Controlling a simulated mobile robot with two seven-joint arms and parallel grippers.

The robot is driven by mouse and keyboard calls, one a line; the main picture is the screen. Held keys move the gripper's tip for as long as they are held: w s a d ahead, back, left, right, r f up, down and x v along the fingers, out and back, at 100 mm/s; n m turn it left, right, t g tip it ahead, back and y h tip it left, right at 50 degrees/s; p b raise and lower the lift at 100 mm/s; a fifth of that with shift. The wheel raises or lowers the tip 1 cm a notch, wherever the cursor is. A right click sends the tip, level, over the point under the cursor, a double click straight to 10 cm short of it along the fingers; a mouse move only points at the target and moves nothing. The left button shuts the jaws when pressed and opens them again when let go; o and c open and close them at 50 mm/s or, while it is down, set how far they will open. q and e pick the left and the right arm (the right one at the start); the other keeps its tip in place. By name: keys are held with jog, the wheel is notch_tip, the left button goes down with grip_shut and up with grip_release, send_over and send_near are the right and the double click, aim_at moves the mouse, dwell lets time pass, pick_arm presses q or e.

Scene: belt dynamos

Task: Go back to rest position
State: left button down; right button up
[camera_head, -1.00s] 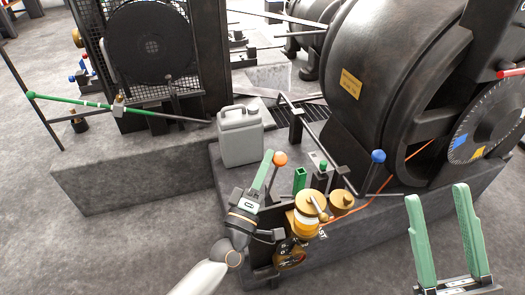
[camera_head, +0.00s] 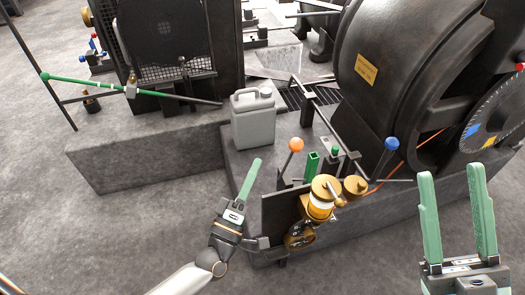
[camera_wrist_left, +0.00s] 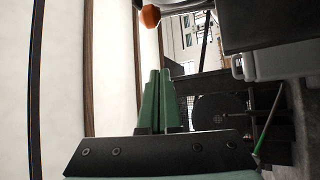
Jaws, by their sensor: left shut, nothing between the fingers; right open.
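My left gripper (camera_head: 250,178) has green fingers and is at the lower middle of the head view, left of the orange-knobbed lever (camera_head: 295,146) and the brass fittings. Its fingers are shut together with nothing between them, as the left wrist view (camera_wrist_left: 158,85) also shows. It is apart from the machine's base. My right gripper (camera_head: 453,172) is at the lower right of the head view. Its two green fingers stand upright, open and empty, in front of the large machine's plinth.
A grey jerrycan (camera_head: 254,116) stands on the plinth behind my left gripper. A blue-knobbed lever (camera_head: 391,144), a green square holder (camera_head: 312,164) and a brass-capped oiler (camera_head: 322,197) are close by on the right. Grey floor is free at the lower left.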

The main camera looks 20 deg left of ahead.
pick_arm(q)
jog(key=shift+s+a+f, duration=0.1)
jog(key=shift+s+f, duration=0.2)
jog(key=shift+s, duration=0.1)
